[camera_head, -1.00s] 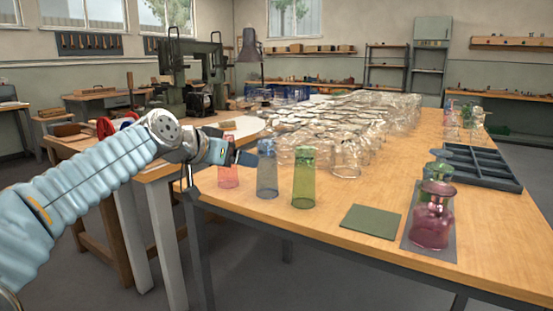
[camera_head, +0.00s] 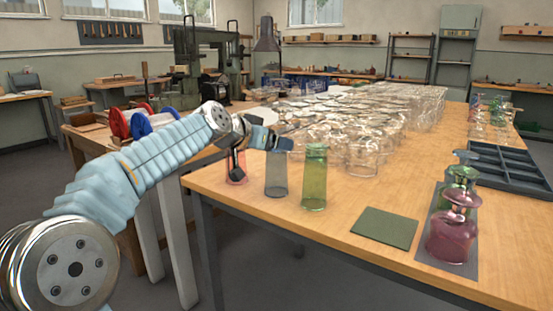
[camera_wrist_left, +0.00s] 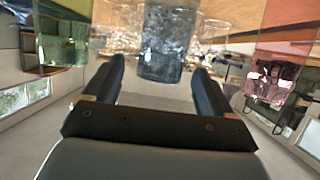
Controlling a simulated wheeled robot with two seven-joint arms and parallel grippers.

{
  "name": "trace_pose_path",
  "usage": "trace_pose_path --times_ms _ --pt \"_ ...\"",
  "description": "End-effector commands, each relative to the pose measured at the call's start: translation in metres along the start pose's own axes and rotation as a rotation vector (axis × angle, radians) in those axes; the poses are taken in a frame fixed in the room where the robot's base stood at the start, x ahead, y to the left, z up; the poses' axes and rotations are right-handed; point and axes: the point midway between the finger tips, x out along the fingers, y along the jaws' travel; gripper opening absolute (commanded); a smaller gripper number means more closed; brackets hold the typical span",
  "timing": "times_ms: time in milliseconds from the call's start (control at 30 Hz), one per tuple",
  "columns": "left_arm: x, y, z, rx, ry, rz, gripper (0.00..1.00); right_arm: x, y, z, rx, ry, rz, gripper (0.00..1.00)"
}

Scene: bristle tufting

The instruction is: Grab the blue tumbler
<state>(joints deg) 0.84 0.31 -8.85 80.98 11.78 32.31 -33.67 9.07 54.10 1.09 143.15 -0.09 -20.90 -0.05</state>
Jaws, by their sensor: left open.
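The blue tumbler (camera_head: 277,178) is a clear grey-blue glass standing upright near the table's left edge. A pink tumbler (camera_head: 236,173) stands to its left and a green tumbler (camera_head: 314,180) to its right. My left gripper (camera_head: 260,157) is open at the upper part of the blue tumbler and hides some of it and of the pink one. In the left wrist view the blue tumbler (camera_wrist_left: 165,45) appears inverted, beyond and between the spread fingertips (camera_wrist_left: 158,66). I see no contact. My right gripper is out of view.
Many clear glasses (camera_head: 365,150) crowd the table behind the tumblers. A green mat (camera_head: 384,227) lies to the right. A purple glass jar (camera_head: 454,235) stands on a dark mat, beside a divided dark tray (camera_head: 510,168).

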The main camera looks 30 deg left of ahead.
Motion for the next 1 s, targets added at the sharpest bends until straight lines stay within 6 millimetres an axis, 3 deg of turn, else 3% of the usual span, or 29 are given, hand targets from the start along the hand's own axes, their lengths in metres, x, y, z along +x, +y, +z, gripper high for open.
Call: trace_pose_path --times_ms 200,467,900,1000 --pt "0.03 -0.001 -0.001 -0.001 -0.002 0.0 0.85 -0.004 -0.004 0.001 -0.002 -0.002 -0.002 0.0" --pt "0.034 -0.001 0.0 0.0 -0.001 -0.001 0.85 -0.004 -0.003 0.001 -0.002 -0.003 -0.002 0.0" --pt "0.033 -0.001 0.0 0.0 -0.001 -0.001 0.17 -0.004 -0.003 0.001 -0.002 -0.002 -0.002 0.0" --pt "0.033 -0.001 -0.001 0.0 0.001 -0.001 0.16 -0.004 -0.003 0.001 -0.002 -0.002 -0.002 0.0"
